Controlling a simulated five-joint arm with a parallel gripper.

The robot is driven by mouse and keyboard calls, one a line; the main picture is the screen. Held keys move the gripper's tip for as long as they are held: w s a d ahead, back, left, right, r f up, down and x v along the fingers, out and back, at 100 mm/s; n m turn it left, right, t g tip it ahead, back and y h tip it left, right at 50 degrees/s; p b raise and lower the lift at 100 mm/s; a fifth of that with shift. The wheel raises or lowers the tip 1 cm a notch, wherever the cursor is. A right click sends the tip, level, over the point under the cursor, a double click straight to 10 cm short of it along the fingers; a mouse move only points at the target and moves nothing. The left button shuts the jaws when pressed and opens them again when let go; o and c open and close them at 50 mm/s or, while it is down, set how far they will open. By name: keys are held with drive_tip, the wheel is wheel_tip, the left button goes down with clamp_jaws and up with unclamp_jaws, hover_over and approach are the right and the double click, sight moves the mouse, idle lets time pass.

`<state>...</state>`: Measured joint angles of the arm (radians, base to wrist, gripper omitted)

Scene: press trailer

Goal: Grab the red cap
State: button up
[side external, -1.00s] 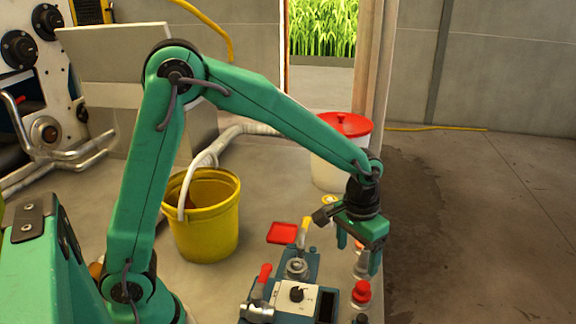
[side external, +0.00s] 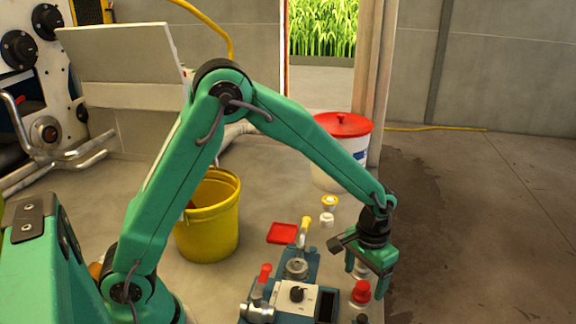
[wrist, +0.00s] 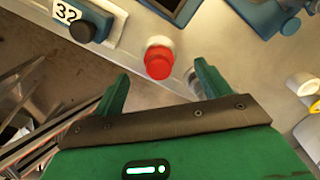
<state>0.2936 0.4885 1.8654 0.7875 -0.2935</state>
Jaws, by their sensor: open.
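The red cap (side external: 361,291) sits at the front of the side view, just below my gripper (side external: 367,278). In the wrist view the red cap (wrist: 158,64) shows with a pale ring behind it, ahead of the space between the fingertips of my gripper (wrist: 161,76). My gripper is open and empty, pointing down, with its fingers apart on either side of the cap's line. I cannot tell from these frames how much height separates the fingertips from the cap.
A blue-and-white device (side external: 297,296) with a black knob and red and yellow levers stands left of the cap. A small clear item (wrist: 190,82) is partly hidden by the right finger. A red square tray (side external: 282,233), yellow bucket (side external: 208,228) and red-lidded white bucket (side external: 330,172) stand farther back.

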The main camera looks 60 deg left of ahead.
sight(364, 285)
drive_tip(key=shift+d+f, duration=0.1)
drive_tip(key=shift+f, duration=2.5)
drive_tip(key=c, duration=1.1)
drive_tip(key=shift+r, duration=0.15)
drive_tip(key=shift+r, duration=0.5)
wheel_tip(364, 285, up, 3)
drive_tip(key=shift+s+d+r, duration=0.1)
drive_tip(key=shift+r, duration=0.05)
drive_tip(key=s+d+r, duration=0.6)
drive_tip(key=s+d, duration=0.1)
drive_tip(key=s, duration=0.1)
drive_tip(key=shift+s+d+r, duration=0.25)
drive_tip(key=shift+d, duration=0.05)
